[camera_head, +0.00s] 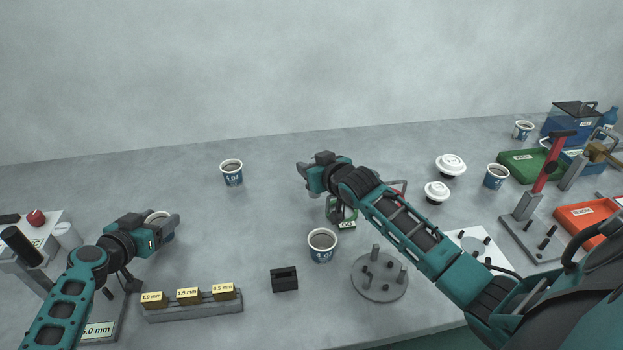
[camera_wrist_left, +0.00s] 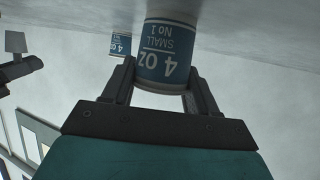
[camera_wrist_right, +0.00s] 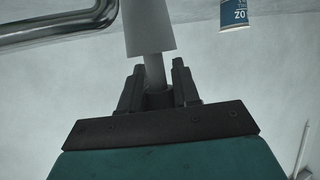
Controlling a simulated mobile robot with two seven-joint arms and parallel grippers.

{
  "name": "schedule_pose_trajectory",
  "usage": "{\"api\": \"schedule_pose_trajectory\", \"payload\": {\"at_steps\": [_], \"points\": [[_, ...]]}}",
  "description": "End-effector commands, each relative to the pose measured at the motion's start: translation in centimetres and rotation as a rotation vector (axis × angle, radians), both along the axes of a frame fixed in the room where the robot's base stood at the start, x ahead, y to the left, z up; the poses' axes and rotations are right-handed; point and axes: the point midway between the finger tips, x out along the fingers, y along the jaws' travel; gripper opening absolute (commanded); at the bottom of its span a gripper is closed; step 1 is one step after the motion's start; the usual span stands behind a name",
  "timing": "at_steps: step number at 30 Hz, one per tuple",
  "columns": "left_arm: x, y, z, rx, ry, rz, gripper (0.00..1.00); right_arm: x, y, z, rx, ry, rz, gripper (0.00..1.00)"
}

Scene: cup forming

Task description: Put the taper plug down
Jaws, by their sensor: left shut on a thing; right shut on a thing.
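My right gripper (camera_head: 310,168) is above the middle of the table, with its arm coming in from the right. In the right wrist view, its fingers (camera_wrist_right: 158,85) are shut on the thin stem of the pale grey taper plug (camera_wrist_right: 148,28), whose wider part extends beyond the fingertips. My left gripper (camera_head: 166,222) is at the left, shut on a blue and white paper cup (camera_head: 157,217). The left wrist view shows this cup (camera_wrist_left: 165,55), marked 4 oz, between the fingers.
Free-standing cups are at the back (camera_head: 232,176) and front middle (camera_head: 322,246). A peg disc (camera_head: 382,288), black slotted block (camera_head: 284,280) and gauge rack (camera_head: 194,309) lie in front. White lids (camera_head: 450,164), a red-lever press (camera_head: 545,180) and trays (camera_head: 530,165) are at the right.

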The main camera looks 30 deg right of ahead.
Motion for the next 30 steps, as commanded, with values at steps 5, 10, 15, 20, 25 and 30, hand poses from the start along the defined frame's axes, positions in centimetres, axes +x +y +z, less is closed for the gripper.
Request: {"api": "schedule_pose_trajectory", "payload": {"at_steps": [5,10,15,20,25,30], "points": [[0.0,0.0,0.0,0.000,0.000,0.000,0.22,0.0,0.0,-2.6,0.001,0.003,0.000,0.00],[0.0,0.0,0.0,0.000,0.000,0.000,0.22,0.0,0.1,-3.2,-0.001,-0.001,0.001,0.00],[0.0,0.0,0.0,0.000,0.000,0.000,0.22,0.0,0.1,-3.2,-0.001,0.000,0.001,0.00],[0.0,0.0,0.0,0.000,0.000,0.000,0.22,-0.1,0.1,-3.5,-0.001,0.003,0.000,0.37],[0.0,0.0,0.0,0.000,0.000,0.000,0.22,-0.1,0.1,-3.5,-0.001,0.003,0.000,0.53],[0.0,0.0,0.0,0.000,0.000,0.000,0.22,0.0,0.1,-3.5,-0.001,0.003,0.000,0.56]]}}
